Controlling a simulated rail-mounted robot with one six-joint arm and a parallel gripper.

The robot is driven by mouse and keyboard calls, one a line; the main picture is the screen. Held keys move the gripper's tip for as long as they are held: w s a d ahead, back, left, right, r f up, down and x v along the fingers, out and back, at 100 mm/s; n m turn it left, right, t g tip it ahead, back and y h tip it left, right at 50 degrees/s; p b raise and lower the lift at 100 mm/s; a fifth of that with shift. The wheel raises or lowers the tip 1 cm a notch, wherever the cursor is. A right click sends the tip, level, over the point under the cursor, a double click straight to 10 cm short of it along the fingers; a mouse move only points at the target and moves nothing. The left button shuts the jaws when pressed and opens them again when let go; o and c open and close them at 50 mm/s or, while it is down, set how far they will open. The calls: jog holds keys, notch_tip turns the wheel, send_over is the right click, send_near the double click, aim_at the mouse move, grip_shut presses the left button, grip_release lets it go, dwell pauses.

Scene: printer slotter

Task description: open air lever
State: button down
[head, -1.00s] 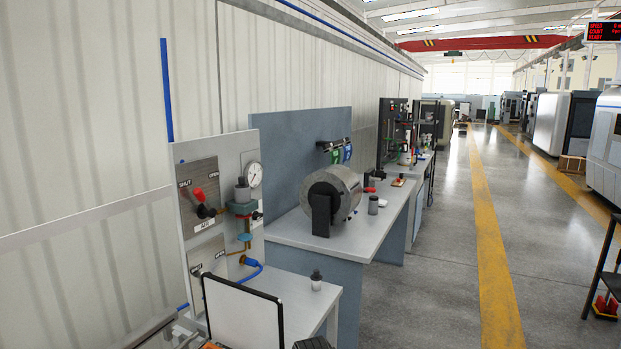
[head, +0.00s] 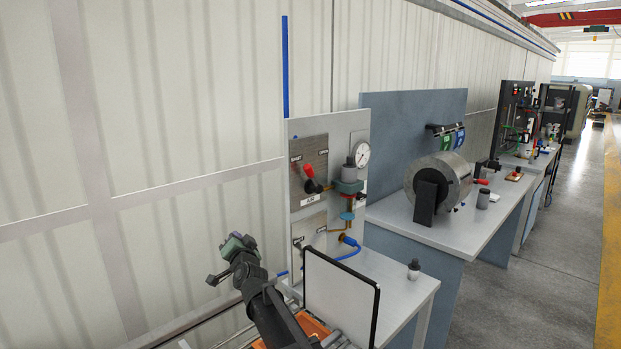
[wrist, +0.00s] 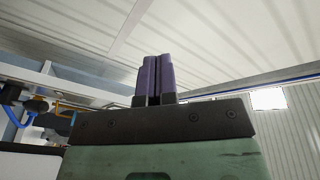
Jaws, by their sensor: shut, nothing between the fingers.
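The air lever (head: 309,173) has a red grip and a dark hub on a grey plate on the upright panel in the head view. Its grip tilts up and left, nearer the SHUT label than the OPEN label. My gripper (wrist: 154,75) is shut and empty in the wrist view, its two purple fingers side by side. In the head view it is small and green (head: 236,243), left of the panel, lower than the lever and apart from it. Its fingertips are hard to make out there.
A second plate with a lever (head: 308,240) sits below the air lever. A gauge (head: 362,153) and a valve with piping (head: 348,188) are to its right. A white board with a black frame (head: 340,298) stands in front of the bench. The wall left of the panel is clear.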

jog(key=w+d+r+m+t+h, duration=0.2)
jog(key=w+r+m+t+h, duration=0.2)
jog(key=m+t+h, duration=0.15)
jog(key=m+g+h, duration=0.1)
jog(key=m+h, duration=1.3)
jog(key=h, duration=0.1)
send_near(306, 173)
jog(key=p+x, duration=0.6)
jog(key=shift+w+d+r+p, duration=0.1)
jog(key=shift+r+p, duration=0.25)
jog(key=shift+r, duration=0.05)
jog(key=shift+w+d+r, duration=0.1)
jog(key=shift+w+d, duration=0.2)
jog(key=shift+w, duration=0.1)
jog(key=shift+g, duration=0.25)
